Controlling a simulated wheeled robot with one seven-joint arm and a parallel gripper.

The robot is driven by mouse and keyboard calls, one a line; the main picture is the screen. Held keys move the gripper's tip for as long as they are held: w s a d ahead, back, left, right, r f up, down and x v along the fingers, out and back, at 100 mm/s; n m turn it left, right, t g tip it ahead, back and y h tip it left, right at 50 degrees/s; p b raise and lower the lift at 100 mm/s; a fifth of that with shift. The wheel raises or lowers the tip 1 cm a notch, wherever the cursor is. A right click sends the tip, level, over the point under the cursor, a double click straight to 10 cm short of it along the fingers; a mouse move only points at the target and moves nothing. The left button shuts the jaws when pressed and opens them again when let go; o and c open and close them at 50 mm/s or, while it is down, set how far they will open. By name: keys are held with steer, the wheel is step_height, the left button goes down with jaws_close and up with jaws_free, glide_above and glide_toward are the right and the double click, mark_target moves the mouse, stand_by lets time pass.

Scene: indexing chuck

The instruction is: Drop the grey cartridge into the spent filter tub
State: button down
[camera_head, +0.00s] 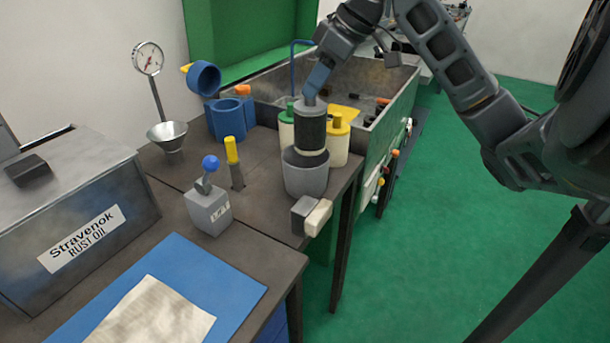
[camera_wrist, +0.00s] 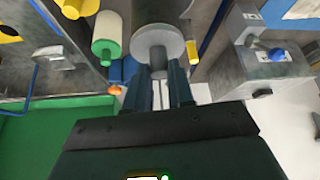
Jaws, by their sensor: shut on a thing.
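The grey cartridge (camera_head: 312,130), with a dark mesh middle and pale end caps, hangs upright from my gripper (camera_head: 312,97). Its lower end overlaps the mouth of the grey tub (camera_head: 306,182) in the head view; I cannot tell how far inside it is. The tub stands near the bench's right edge. In the wrist view my gripper (camera_wrist: 166,88) is shut on the top of the cartridge (camera_wrist: 158,42), whose round grey cap faces me. The cartridge hides most of the tub there.
A yellow-topped cream cartridge (camera_head: 338,140) and a green-topped one (camera_head: 286,126) stand close behind the tub. A blue-knobbed lever box (camera_head: 208,208), yellow-handled post (camera_head: 232,160) and blue clamp holder (camera_head: 230,118) are to the left. A metal trough (camera_head: 375,90) lies behind.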

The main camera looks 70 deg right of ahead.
steer(key=c, duration=0.9)
jaws_free()
steer(key=shift+r, duration=0.1)
steer(key=v, duration=0.7)
steer(key=shift+s+r, duration=0.2)
steer(key=shift+r, duration=0.05)
